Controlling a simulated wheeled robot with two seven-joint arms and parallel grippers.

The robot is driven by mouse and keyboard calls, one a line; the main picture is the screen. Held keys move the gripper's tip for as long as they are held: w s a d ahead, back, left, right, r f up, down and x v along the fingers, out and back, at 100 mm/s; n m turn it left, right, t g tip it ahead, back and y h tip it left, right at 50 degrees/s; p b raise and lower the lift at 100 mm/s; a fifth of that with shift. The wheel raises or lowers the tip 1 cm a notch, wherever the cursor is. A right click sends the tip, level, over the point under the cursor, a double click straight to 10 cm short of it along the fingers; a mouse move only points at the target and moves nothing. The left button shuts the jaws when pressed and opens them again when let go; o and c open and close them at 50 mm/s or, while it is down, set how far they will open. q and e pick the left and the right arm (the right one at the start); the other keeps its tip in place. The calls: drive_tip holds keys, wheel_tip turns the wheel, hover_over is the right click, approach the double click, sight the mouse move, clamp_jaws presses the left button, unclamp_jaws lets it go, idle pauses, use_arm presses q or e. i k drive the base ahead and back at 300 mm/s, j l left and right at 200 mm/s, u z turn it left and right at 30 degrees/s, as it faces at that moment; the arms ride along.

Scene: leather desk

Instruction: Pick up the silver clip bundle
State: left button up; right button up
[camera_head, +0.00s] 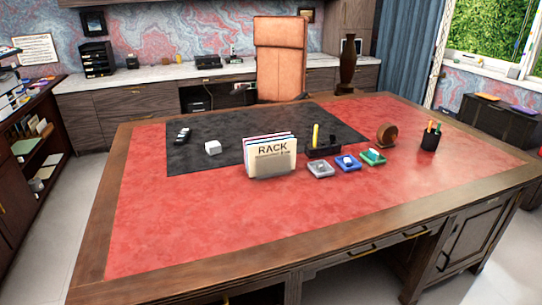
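Each holds small light or silvery pieces. The pieces are too small to tell which is the silver clip bundle, though the grey tray's contents (320,167) look silvery. Neither of my grippers is in view.
A file rack (270,158) stands left of the trays, with a black organizer (323,149) behind them. A round brown object (387,134) and a pen cup (431,138) are to the right. A white cube (213,147) is on the black mat (195,160). The desk's front is clear.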

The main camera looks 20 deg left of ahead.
sight(321, 167)
drive_tip(key=i+u, duration=0.45)
drive_tip(key=i+l, duration=0.2)
drive_tip(key=l, duration=0.25)
drive_tip(key=i+l, duration=0.25)
drive_tip(key=l, duration=0.15)
drive_tip(key=i+l, duration=0.2)
drive_tip(key=l, duration=0.25)
drive_tip(key=i+l, duration=0.25)
drive_tip(key=l, duration=0.15)
drive_tip(key=k+z, duration=0.05)
